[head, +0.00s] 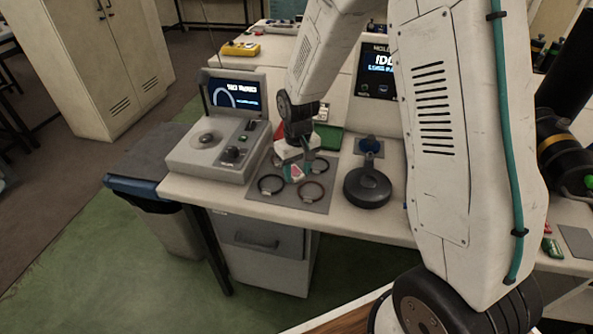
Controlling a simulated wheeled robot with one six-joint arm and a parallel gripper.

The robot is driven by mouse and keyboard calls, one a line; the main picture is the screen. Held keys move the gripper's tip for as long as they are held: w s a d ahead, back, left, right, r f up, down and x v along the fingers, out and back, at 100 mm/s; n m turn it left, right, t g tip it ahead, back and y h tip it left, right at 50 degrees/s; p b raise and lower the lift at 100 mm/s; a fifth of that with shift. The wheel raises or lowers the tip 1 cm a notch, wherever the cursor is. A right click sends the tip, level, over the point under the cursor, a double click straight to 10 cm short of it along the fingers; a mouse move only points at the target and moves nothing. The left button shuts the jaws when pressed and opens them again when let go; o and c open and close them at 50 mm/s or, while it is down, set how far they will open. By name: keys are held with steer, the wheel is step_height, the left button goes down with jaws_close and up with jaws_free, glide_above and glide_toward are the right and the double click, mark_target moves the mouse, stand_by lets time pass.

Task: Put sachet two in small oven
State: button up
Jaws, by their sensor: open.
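My gripper (298,172) hangs over a grey mat (257,205) on the bench, fingers down and open. A small pinkish-red patch (296,171) shows between its teal fingertips; I cannot tell whether this is a sachet, or whether it touches them. The mat bears dark rings: one at the left (271,185), one at the front (311,191) and one at the back right (318,166), partly behind the gripper. No sachet number can be read. I cannot surely identify the small oven; a device with a lit screen (377,72) stands behind, partly hidden by my arm.
A grey machine (205,160) with a raised screen stands left of the mat. A round dark device (367,187) stands right of it. A green item (328,139) lies behind the gripper. A bin (160,205) stands off the bench's left end. My arm hides much of the right.

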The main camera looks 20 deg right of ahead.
mark_target(298, 175)
step_height(298, 175, up, 12)
steer(key=s+d+r, duration=0.2)
steer(key=s+r, duration=0.8)
steer(key=s, duration=0.2)
steer(key=s+r+m+t, duration=0.1)
steer(key=s+r, duration=0.3)
steer(key=s, duration=1.2)
steer(key=shift+d+m, duration=0.25)
steer(key=shift+m, duration=0.15)
steer(key=shift+s+f, duration=0.1)
steer(key=shift+s, duration=0.35)
steer(key=shift+c, duration=1.1)
steer(key=shift+a, duration=0.2)
